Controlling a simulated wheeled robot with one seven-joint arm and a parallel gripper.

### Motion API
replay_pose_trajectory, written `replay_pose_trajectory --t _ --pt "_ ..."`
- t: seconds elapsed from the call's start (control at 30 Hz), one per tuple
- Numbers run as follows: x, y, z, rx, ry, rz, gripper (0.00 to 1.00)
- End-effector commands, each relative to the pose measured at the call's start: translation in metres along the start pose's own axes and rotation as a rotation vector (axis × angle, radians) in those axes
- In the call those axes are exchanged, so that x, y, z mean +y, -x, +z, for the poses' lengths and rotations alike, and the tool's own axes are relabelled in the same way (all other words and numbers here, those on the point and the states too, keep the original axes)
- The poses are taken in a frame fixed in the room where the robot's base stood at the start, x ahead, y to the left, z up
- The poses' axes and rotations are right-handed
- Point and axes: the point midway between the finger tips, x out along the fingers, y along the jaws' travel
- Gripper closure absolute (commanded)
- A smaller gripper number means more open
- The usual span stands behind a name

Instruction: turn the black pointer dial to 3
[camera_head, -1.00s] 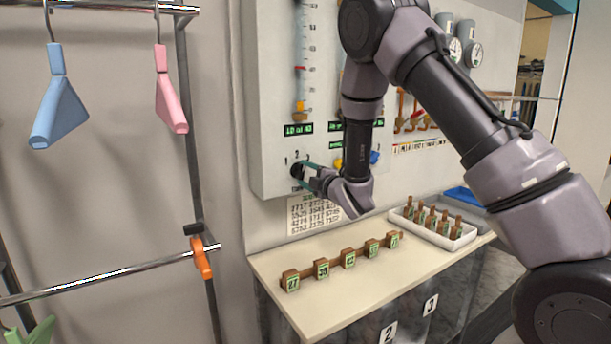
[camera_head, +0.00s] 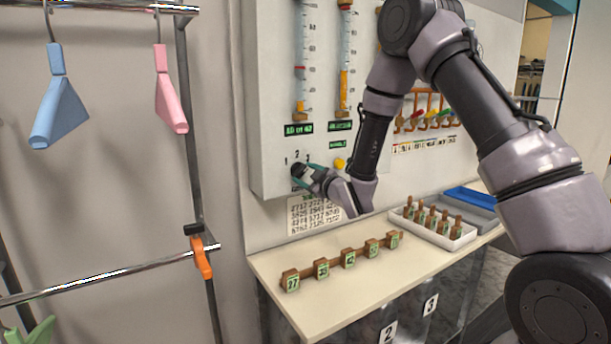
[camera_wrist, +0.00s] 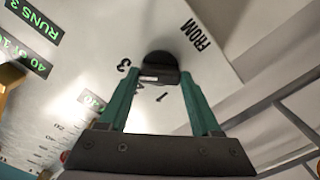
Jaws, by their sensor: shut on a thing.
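The black pointer dial (camera_head: 297,169) sits low on the pale wall panel (camera_head: 268,100), with the numerals 1, 2 and 3 around its upper side in the head view. In the wrist view the dial (camera_wrist: 160,66) is a dark round knob with a small white mark on its near face. The numerals 3, 2 and 1 and the word FROM stand around it. My gripper (camera_head: 303,171) has its teal fingers on either side of the dial, shut on it; the wrist view shows the fingertips (camera_wrist: 161,78) at its edges. The fingers partly cover the dial, and I cannot tell exactly where its pointer aims.
Tube gauges (camera_head: 302,70) and green displays (camera_head: 298,129) are above the dial. A printed number sheet (camera_head: 312,215) hangs below. The counter (camera_head: 330,310) bears several numbered blocks and a white tray (camera_head: 462,240). A garment rail (camera_head: 110,279) with hangers is at left.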

Motion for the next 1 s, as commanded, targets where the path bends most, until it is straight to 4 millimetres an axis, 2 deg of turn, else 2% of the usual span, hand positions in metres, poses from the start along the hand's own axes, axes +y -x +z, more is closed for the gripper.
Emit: replay_pose_trajectory --t 0.53,0.57,0.6,0.63,1.0 --pt "-0.0009 0.0007 0.0014 -0.004 -0.027 -0.002 0.91" --pt "-0.0009 0.0007 0.0014 -0.004 -0.027 -0.002 0.27" --pt "-0.0009 0.0007 0.0015 -0.004 -0.027 -0.002 0.12" --pt "-0.0008 0.0007 0.0014 -0.004 -0.026 -0.002 0.05" --pt "-0.0002 0.0041 0.0009 -0.002 -0.025 -0.001 0.05"
